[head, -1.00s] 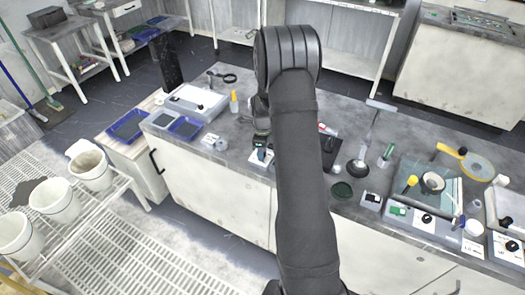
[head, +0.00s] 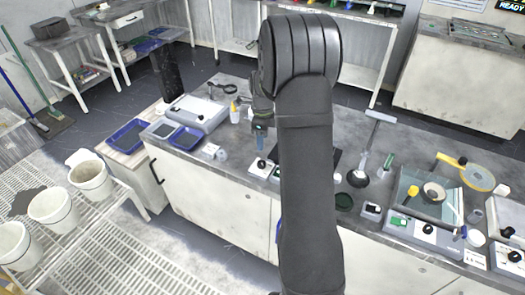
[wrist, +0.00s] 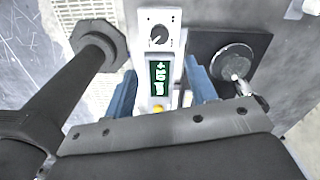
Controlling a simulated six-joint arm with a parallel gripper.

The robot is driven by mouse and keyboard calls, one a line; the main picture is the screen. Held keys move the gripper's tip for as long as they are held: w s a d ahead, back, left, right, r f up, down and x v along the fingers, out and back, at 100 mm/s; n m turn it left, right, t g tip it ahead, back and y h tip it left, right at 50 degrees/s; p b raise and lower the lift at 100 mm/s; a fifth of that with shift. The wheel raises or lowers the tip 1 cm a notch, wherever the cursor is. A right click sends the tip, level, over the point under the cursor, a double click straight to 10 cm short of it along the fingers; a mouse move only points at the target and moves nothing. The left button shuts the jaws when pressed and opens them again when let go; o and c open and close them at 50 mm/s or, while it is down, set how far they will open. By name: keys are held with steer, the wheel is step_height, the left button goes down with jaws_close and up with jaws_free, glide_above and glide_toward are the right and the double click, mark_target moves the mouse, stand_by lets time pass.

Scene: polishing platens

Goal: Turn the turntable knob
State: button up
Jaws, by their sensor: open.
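A black knob (wrist: 158,35) with a pointer mark sits on a white panel (wrist: 143,18) in the wrist view. Below it on the panel are a lit green display (wrist: 160,75) and a small yellow part. My gripper (wrist: 160,86) is open, its blue fingers standing apart on either side of the display, with nothing between them gripped. The knob lies beyond the fingertips in the picture, apart from them. In the head view, my gripper (head: 259,138) hangs above the small white unit with the black knob (head: 261,164). My arm hides part of the bench beside it.
A dark base with a round metal disc (wrist: 233,60) stands right of the panel. In the head view, other knobbed units (head: 424,232) stand at the right of the bench. A white device (head: 198,112) and blue trays (head: 186,137) are at the left.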

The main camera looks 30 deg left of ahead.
step_height(320, 180, up, 5)
glide_above(263, 163)
steer(key=shift+r, duration=0.2)
step_height(263, 163, down, 18)
steer(key=shift+r, duration=0.25)
stand_by(0.6)
steer(key=shift+r, duration=0.1)
